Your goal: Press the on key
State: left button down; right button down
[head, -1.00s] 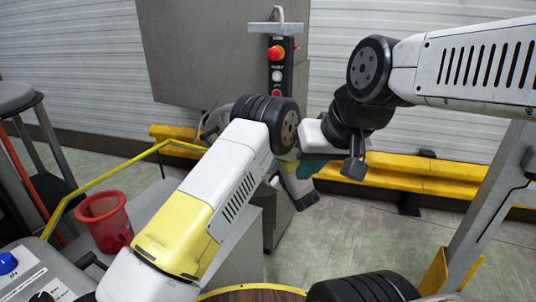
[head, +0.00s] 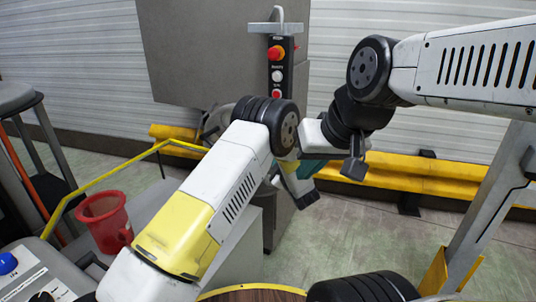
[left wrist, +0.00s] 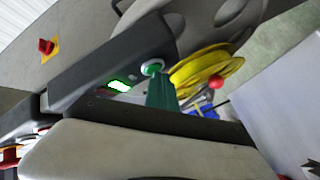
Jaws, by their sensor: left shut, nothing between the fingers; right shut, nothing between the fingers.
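In the left wrist view, a round green button (left wrist: 152,67) with a pale ring sits at the end of a dark panel (left wrist: 125,52). I take it for the on key; no label is readable. The shut teal fingers of my left gripper (left wrist: 157,80) reach up to it; whether they touch it I cannot tell. A bright green light (left wrist: 118,86) glows beside it. In the head view, my left gripper is hidden behind its arm. The teal fingers of my right gripper (head: 312,168) show partly below its white hand, shut and empty, close beside the left arm.
A black button column (head: 279,62) with a red emergency knob (head: 277,53) stands before a grey cabinet (head: 200,50). A yellow barrier (head: 430,178) runs along the wall. A red cup (head: 104,218) stands at left.

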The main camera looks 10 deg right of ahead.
pick_arm(q)
jog(key=shift+s+a, duration=0.1)
jog(key=shift+s, duration=0.05)
jog(key=shift+s+a, duration=0.35)
jog(key=shift+s, duration=0.2)
jog(key=shift+s+a, duration=0.7)
jog(key=shift+s, duration=0.35)
jog(key=shift+s+a, duration=0.7)
jog(key=shift+s, duration=0.3)
